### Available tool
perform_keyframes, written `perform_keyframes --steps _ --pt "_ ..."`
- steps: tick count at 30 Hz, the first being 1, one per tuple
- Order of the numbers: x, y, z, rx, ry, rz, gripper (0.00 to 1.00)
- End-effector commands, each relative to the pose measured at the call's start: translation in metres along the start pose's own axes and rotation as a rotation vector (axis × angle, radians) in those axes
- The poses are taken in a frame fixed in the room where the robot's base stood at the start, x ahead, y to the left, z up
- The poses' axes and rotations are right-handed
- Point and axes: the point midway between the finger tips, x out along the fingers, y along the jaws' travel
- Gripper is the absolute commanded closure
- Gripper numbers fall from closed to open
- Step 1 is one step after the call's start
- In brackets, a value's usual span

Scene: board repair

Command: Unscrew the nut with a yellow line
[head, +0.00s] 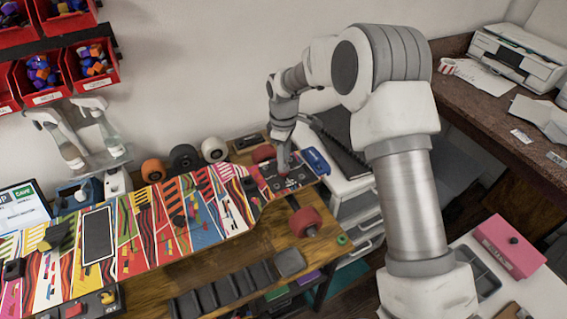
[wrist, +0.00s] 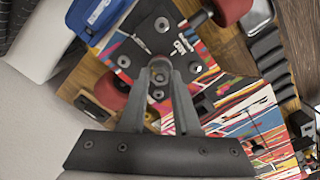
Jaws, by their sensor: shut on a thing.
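The skateboard (head: 205,222) with coloured stripes lies on the wooden bench. At its right end is a dark truck plate (head: 272,183) with red wheels, one at the front (head: 305,222) and one behind. My gripper (head: 284,166) points down over this plate. In the wrist view my gripper (wrist: 159,82) is shut on a small round metal nut (wrist: 158,75) near the middle of the plate. The fingers hide part of the nut, and I cannot make out a yellow line on it. Several bolt heads, one of them at the upper side (wrist: 162,24), show around it on the plate.
Loose orange (head: 153,170), black (head: 184,157) and white (head: 214,149) wheels stand behind the board. A blue case (head: 316,161) lies right of the truck. Dark trays (head: 290,262) line the bench front. A phone-like slab (head: 98,235) lies on the board.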

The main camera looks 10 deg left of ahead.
Motion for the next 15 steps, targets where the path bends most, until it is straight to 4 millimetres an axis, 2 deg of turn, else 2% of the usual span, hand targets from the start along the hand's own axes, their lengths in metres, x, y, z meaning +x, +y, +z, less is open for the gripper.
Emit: perform_keyframes --steps 9,10,15 --pt "-0.0002 -0.0003 -0.0008 -0.041 0.002 0.0 1.0" --pt "-0.0002 -0.0003 -0.0008 -0.041 0.002 0.0 0.64" --pt "-0.0001 -0.0002 -0.0006 -0.04 0.001 0.0 0.34"
